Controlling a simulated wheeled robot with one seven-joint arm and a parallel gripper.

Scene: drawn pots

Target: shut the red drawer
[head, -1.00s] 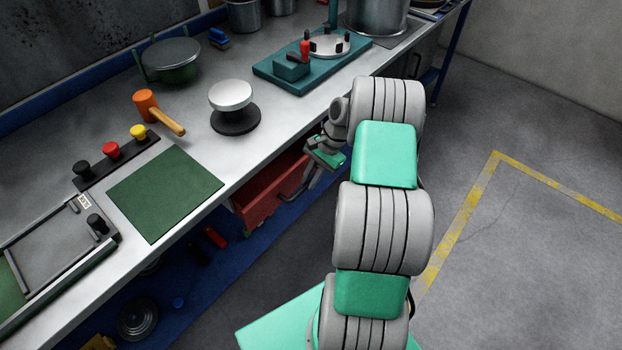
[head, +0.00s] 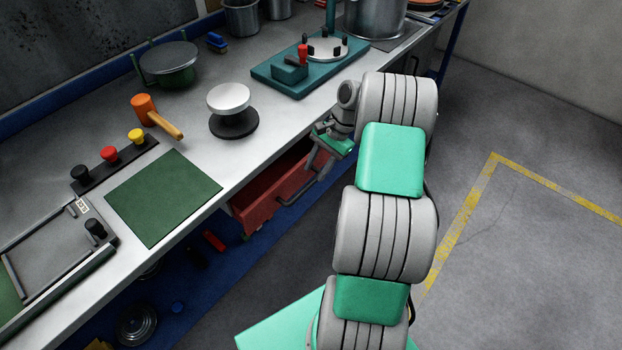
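The red drawer (head: 262,212) sits under the front edge of the workbench. It stands open, with part of its inside showing and a dark bar handle (head: 303,190) on its front. My gripper (head: 315,160) is at the drawer's right end, close to the handle and partly in front of the drawer. The fingers are small and seen from above and behind, so I cannot tell whether they are apart or touch the drawer.
The metal workbench (head: 80,237) carries a green mat (head: 163,196), a mallet (head: 155,115), a round pedestal (head: 232,112) and a teal fixture (head: 305,70). A blue lower shelf (head: 225,270) runs below. The floor right of my arm is clear.

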